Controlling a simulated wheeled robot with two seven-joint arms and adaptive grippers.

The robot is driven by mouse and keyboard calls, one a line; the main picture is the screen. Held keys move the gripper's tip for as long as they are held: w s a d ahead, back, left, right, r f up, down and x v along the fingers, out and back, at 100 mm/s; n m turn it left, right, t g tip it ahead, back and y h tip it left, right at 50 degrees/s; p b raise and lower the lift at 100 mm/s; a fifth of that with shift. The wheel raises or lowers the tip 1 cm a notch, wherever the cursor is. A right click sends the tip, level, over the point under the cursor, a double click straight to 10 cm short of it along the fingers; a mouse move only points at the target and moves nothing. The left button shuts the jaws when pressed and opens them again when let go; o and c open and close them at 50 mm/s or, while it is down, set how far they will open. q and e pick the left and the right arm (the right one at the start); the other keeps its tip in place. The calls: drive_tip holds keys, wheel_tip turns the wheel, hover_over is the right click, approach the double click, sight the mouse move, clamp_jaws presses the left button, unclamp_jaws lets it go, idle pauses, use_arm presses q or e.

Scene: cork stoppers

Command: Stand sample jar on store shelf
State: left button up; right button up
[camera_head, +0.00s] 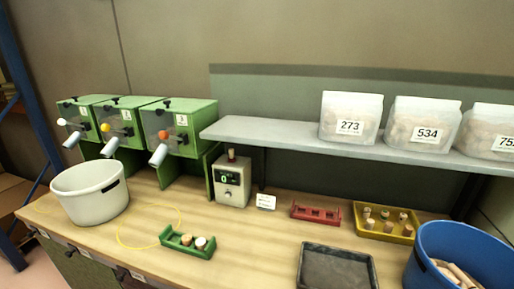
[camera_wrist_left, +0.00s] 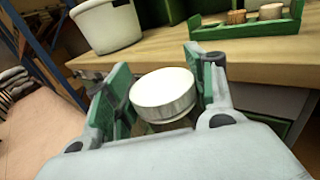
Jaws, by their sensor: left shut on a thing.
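My left gripper (camera_wrist_left: 157,64) shows only in the left wrist view, its two green-padded fingers closed on either side of the sample jar (camera_wrist_left: 163,92). The jar has a round white lid that faces the wrist camera; its body below is mostly hidden. The gripper and jar appear in front of the bench's front edge. In the head view the grey store shelf (camera_head: 258,130) runs above the back of the bench, its left part bare. Neither gripper shows in the head view, and my right gripper is in no view.
Bags labelled 273 (camera_head: 350,118), 534 (camera_head: 421,125) and a cut-off third stand on the shelf's right. Green dispensers (camera_head: 187,112), a white bucket (camera_head: 90,196), a digital device (camera_head: 231,182), a green rack (camera_head: 187,244), a dark tray (camera_head: 336,270) and a blue tub (camera_head: 462,245) occupy the bench.

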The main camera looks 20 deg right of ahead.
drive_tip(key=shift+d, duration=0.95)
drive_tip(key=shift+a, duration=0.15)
